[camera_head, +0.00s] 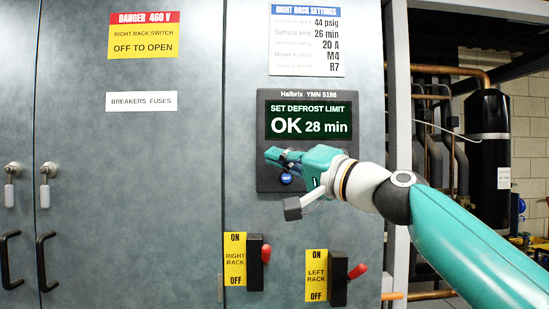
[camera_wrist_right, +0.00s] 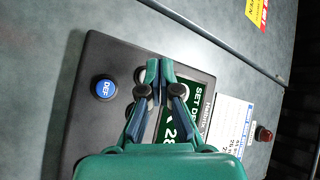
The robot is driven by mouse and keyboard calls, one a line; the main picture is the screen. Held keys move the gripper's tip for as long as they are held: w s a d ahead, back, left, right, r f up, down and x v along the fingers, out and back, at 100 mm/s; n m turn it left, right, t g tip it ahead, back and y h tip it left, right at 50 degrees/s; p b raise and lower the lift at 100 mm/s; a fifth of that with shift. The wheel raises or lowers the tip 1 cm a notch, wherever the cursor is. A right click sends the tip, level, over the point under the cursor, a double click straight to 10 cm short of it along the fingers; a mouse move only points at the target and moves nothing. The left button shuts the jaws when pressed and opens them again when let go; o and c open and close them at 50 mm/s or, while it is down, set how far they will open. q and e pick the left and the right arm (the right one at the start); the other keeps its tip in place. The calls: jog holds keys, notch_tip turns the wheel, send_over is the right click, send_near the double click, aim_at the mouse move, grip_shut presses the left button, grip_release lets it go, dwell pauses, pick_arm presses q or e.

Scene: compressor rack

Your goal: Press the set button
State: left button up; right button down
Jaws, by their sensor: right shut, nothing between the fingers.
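The controller (camera_head: 267,183) is a dark panel on the grey cabinet door. Its lit green screen (camera_head: 308,119) reads "SET DEFROST LIMIT", "OK" and "28 min". My right gripper (camera_head: 270,157) is shut and empty in front of the panel, just below the screen. In the wrist view its closed fingers (camera_wrist_right: 160,68) cover part of the screen and of the button row. A blue DEF button (camera_wrist_right: 104,89) shows clear of the fingers; it also shows below the gripper in the head view (camera_head: 286,178). Other buttons are mostly hidden, and no set button label is readable. Contact cannot be told.
A settings sheet (camera_head: 306,45) above the controller lists defrost limit 26 min. Below are two red-handled switches, right rack (camera_head: 266,253) and left rack (camera_head: 357,271). Door handles (camera_head: 42,262) stand out at left. Pipes and a black tank (camera_head: 487,140) are at right.

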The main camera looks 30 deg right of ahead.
jog(key=shift+s, duration=0.1)
jog(key=s+a, duration=0.1)
jog(key=s, duration=0.1)
jog(key=s+a, duration=0.1)
jog(key=s, duration=0.1)
jog(key=shift+a, duration=0.35)
dwell(0.8)
